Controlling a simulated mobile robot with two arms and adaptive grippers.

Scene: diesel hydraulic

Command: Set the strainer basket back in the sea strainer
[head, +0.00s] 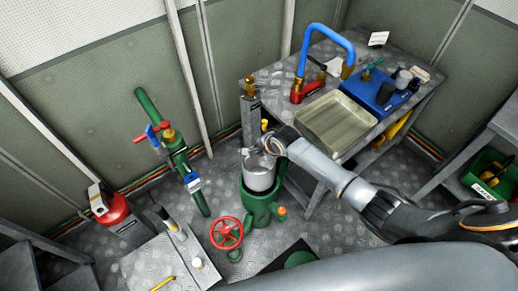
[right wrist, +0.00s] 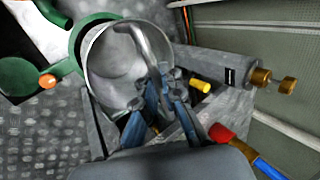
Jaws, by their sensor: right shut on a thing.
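The strainer basket (head: 260,177) is a grey metal cup with an arched handle, upright at the mouth of the green sea strainer (head: 262,210). In the right wrist view the basket (right wrist: 108,62) covers much of the strainer's green rim (right wrist: 76,42), which shows at its left. I cannot tell how far its lower end is inside. My right gripper (head: 271,146) is above the basket; in the right wrist view its blue fingers (right wrist: 160,97) are shut on the basket's handle. My left gripper is not in view.
A red handwheel (head: 227,233) stands left of the strainer. A green disc (head: 300,259) lies on a dark mat in front. Green piping (head: 178,155) rises at left.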

